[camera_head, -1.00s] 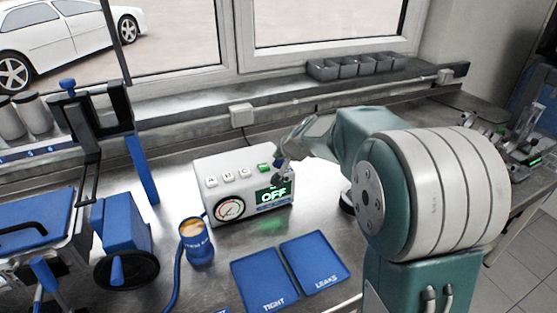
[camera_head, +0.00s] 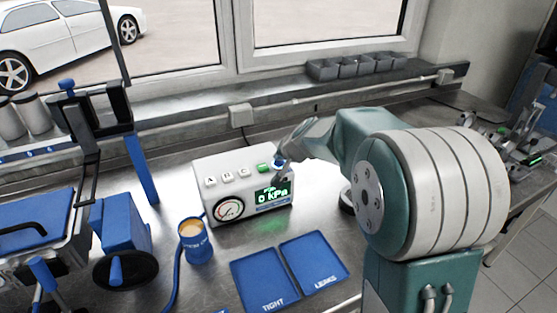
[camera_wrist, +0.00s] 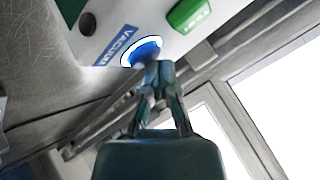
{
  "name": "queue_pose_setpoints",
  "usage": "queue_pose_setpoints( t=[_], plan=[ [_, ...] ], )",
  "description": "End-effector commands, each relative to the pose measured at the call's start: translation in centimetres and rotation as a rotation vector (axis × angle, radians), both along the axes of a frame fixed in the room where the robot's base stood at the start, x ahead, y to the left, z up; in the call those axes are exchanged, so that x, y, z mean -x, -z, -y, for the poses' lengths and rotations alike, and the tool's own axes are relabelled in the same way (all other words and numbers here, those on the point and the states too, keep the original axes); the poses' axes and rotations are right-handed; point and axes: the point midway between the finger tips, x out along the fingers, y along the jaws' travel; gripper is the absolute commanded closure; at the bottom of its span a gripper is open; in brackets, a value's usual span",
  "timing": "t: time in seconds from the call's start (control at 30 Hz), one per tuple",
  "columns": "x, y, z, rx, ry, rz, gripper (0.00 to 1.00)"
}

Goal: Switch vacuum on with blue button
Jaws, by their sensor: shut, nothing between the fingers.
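The white vacuum box (camera_head: 205,190) stands on the metal bench with a round gauge (camera_head: 229,209) and a display (camera_head: 272,194) that reads 0 kPa in green. In the wrist view the round blue button (camera_wrist: 145,52) with a white ring sits beside the blue VACUUM label (camera_wrist: 117,46). My gripper (camera_wrist: 153,70) is shut and empty, its fingertips at the blue button's lower edge. They look to be touching it or very near. In the head view my gripper (camera_head: 282,158) is at the box's upper right corner and hides most of the button.
A green button (camera_wrist: 189,13) and several white lettered buttons (camera_head: 227,174) are on the box. Blue TIGHT (camera_head: 262,278) and LEAKS (camera_head: 314,262) trays lie in front. A blue cup-like part (camera_head: 196,242) stands left of them. Grey bins (camera_head: 357,66) line the window ledge.

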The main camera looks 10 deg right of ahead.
Motion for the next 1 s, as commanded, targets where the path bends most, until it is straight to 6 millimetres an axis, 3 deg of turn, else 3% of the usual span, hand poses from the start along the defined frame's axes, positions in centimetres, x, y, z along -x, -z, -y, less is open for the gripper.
queue_pose_setpoints(
  t=[0.4, 1.0],
  plan=[
    [0.1, 0.4, 0.0, -0.001, 0.000, -0.003, 1.00],
    [0.1, -1.1, 0.0, -0.001, -0.001, 0.001, 1.00]
  ],
)
